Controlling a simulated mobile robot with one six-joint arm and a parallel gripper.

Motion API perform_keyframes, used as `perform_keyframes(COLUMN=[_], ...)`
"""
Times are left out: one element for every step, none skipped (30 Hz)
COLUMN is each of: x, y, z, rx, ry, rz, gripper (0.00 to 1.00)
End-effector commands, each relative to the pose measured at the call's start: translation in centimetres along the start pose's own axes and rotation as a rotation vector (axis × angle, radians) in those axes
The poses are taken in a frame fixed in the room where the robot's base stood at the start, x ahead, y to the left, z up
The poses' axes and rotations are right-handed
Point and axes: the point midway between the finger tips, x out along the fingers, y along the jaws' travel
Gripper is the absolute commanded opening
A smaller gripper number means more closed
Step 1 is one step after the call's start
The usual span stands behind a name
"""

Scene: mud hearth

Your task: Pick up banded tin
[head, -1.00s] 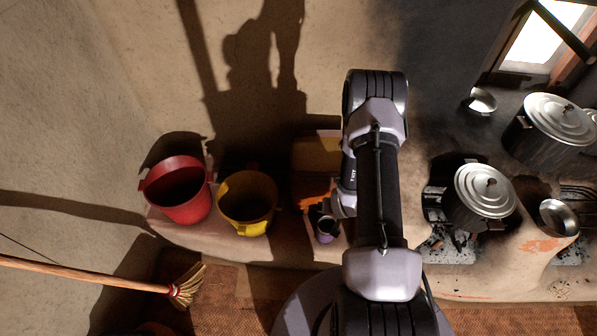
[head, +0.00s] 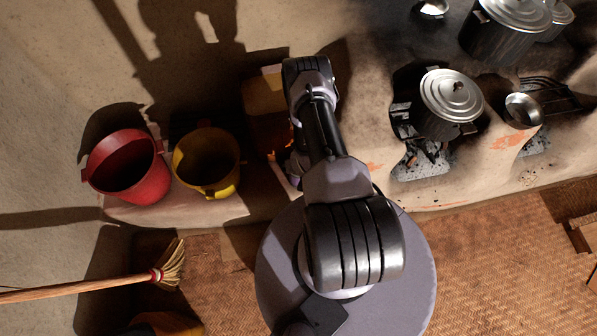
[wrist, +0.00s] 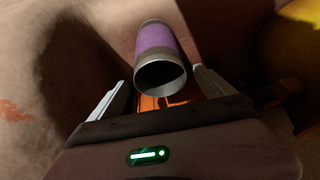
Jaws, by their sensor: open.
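The banded tin (wrist: 155,38) shows in the wrist view as a grey metal cylinder with a purple band and an open, dark mouth facing the camera. My gripper (wrist: 160,76) is open, with one pale finger to the left of the tin and one to the right. The tin's near rim lies between the fingertips, with gaps visible on both sides. In the head view my arm reaches toward the ledge, and I cannot make out the tin there; my arm seems to hide it.
A red bucket (head: 128,170) and a yellow bucket (head: 208,163) stand on the ledge left of my arm. A lidded pot (head: 450,100) and a small metal bowl (head: 522,110) stand on the hearth to the right. A broom (head: 165,272) lies at lower left.

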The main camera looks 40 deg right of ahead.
Motion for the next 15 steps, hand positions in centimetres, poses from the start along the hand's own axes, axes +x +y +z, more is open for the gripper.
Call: perform_keyframes(x=[1.82, 2.26, 2.57, 2.59, 2.49, 2.33, 2.27, 2.25, 2.23, 2.22, 2.22, 2.21, 2.21, 2.21, 2.21], y=[-0.02, -0.01, -0.01, -0.01, -0.01, -0.01, -0.01, -0.01, -0.01, -0.01, -0.01, -0.01, -0.01, -0.01, -0.01], z=[0.28, 0.30, 0.22, 0.16, 0.10, 0.05, 0.03, 0.01, 0.01, 0.01, 0.01, 0.01, 0.01, 0.01, 0.01], rx=[0.000, 0.000, -0.001, -0.001, -0.001, -0.001, -0.001, -0.001, -0.001, -0.001, -0.001, -0.001, -0.001, -0.001, -0.001], ry=[0.002, 0.000, 0.001, 0.001, 0.000, 0.000, 0.000, 0.000, 0.000, 0.000, 0.000, 0.000, 0.000, 0.000, 0.000], rz=[0.000, 0.000, 0.000, 0.000, 0.000, 0.000, 0.000, 0.000, 0.000, 0.000, 0.000, 0.000, 0.000, 0.000, 0.000], gripper=[0.93, 0.93, 0.93, 0.93, 0.93, 0.93, 0.93, 0.93, 0.89, 0.83, 0.77, 0.69, 0.63, 0.58, 0.50])
